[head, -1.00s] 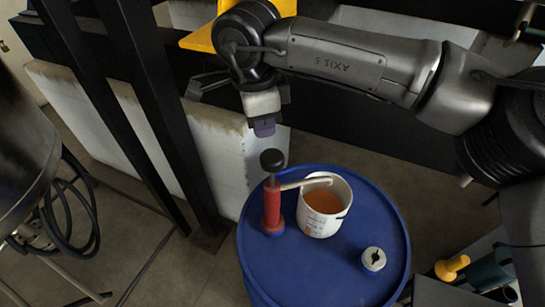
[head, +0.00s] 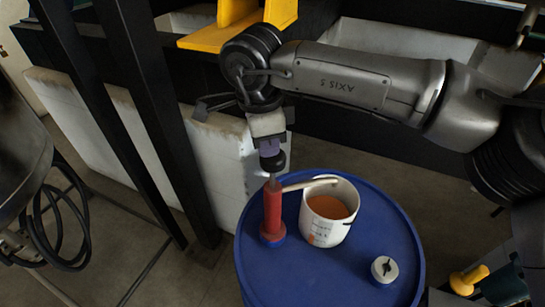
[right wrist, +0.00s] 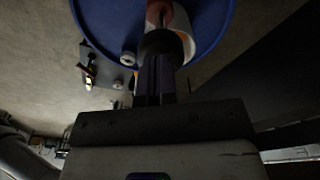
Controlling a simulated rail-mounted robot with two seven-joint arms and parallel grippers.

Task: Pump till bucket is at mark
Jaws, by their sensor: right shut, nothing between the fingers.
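A red hand pump (head: 272,212) stands upright on the blue drum (head: 345,275), with a black knob (head: 272,163) on top and a pale spout (head: 308,184) reaching over the bucket. The white bucket (head: 329,212) stands on the drum lid and holds orange-brown liquid; marks on its outer wall are too small to read. My right gripper (head: 269,147) is shut and empty, its fingertips at the top of the knob. In the right wrist view, the closed fingers (right wrist: 155,78) line up over the dark knob (right wrist: 160,43). My left gripper is not in view.
A grey-white cap (head: 384,269) sits on the drum lid at the right. Black posts (head: 165,120) and a white panel (head: 225,160) stand behind and left. A yellow object (head: 467,279) lies at the lower right. A coiled black hose (head: 60,220) hangs at left.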

